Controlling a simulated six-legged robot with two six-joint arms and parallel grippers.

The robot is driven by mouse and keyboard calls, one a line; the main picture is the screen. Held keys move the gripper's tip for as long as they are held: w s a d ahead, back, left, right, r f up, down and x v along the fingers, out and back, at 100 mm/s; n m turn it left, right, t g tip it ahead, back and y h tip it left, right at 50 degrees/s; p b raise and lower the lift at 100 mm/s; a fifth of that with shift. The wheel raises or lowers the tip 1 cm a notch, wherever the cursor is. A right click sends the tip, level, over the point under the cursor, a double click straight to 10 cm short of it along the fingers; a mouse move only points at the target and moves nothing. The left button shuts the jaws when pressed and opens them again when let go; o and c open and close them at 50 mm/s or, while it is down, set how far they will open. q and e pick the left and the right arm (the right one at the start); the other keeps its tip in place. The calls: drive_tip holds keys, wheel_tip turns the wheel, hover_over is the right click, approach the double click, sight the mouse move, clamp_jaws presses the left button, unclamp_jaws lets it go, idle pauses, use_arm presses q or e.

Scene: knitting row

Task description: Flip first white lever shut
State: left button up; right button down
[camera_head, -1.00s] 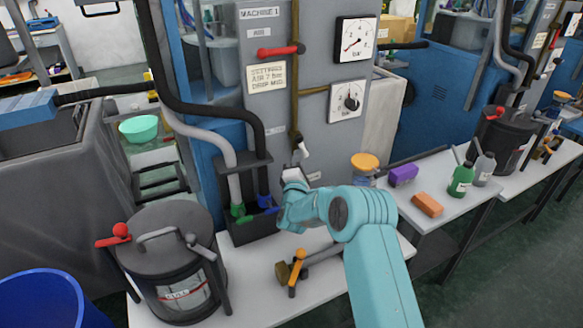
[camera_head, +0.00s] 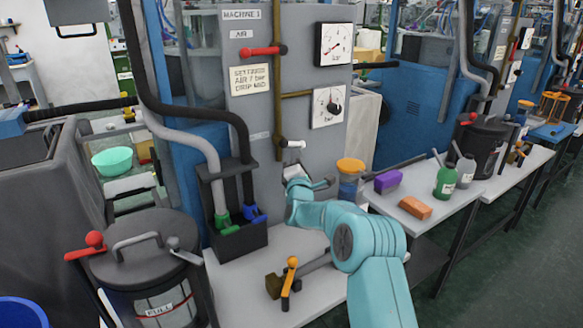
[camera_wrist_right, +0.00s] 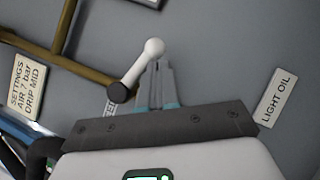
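The first white lever (camera_head: 292,144) sits on the grey panel of Machine 1, at the lower end of the brown pipe (camera_head: 280,100). It points right, roughly level, across the pipe. In the right wrist view the lever (camera_wrist_right: 140,67) has a dark hub and a round white end. My right gripper (camera_head: 296,172) is just below the lever in the head view. In the right wrist view its fingers (camera_wrist_right: 160,72) are together, with their tips right beside the lever's round end; I cannot tell whether they touch. Nothing shows between them. My left gripper is out of view.
A red lever (camera_head: 262,51) and two gauges (camera_head: 333,44) are higher on the panel. Below are a black box (camera_head: 238,238) with green and blue hose ends, an orange-handled valve (camera_head: 289,280), and a lidded drum (camera_head: 145,250). Bottles and blocks stand on the right bench.

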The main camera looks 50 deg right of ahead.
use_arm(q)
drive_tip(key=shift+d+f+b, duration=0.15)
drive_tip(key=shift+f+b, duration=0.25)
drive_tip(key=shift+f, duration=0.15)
use_arm(e)
drive_tip(key=shift+s+d+r, duration=0.2)
drive_tip(key=shift+d+r, duration=0.3)
drive_tip(key=shift+d, duration=0.1)
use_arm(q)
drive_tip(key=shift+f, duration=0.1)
use_arm(e)
drive_tip(key=shift+s+d+r, duration=0.1)
drive_tip(key=shift+d+r, duration=0.1)
